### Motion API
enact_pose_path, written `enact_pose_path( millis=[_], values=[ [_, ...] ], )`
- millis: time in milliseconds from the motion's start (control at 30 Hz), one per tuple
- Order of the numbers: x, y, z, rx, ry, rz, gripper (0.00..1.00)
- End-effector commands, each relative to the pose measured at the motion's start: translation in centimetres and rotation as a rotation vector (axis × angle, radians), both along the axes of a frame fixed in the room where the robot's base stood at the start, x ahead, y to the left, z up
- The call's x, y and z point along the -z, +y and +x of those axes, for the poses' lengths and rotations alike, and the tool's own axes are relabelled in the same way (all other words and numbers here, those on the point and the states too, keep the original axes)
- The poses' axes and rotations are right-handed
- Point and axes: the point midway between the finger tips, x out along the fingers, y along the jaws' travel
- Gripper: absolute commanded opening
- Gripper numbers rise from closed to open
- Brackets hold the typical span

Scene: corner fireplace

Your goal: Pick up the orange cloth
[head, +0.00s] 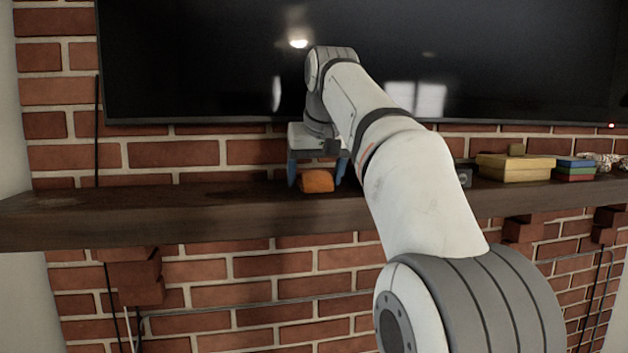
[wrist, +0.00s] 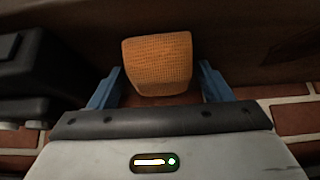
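The orange cloth (head: 317,181) is a small folded block near the front edge of the dark wooden mantel shelf. It also shows in the wrist view (wrist: 158,63), with a woven texture. My gripper (head: 318,172) is above and around it, with one blue finger on each side of the cloth. In the wrist view my gripper (wrist: 160,82) is open, and a gap shows between each finger and the cloth. The cloth rests on the shelf.
The mantel shelf (head: 180,216) runs across the brick wall below a large dark television (head: 220,70). A dark device (wrist: 35,80) is close to the left in the wrist view. Yellow books (head: 515,168) and coloured books (head: 575,169) lie to the right. The shelf's left part is clear.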

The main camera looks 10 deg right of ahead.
Motion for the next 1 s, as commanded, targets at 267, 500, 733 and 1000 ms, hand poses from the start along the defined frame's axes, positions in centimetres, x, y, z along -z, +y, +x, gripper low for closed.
enact_pose_path(
  millis=[267, 500, 733, 1000],
  values=[
    [0.0, 0.0, 0.0, 0.000, 0.000, 0.000, 0.49],
    [0.0, 0.0, 0.0, 0.000, 0.000, 0.000, 0.31],
    [-0.1, 0.0, -0.1, 0.000, -0.001, 0.000, 0.31],
    [-2.1, 0.0, -0.7, 0.000, -0.003, 0.000, 0.31]
  ],
)
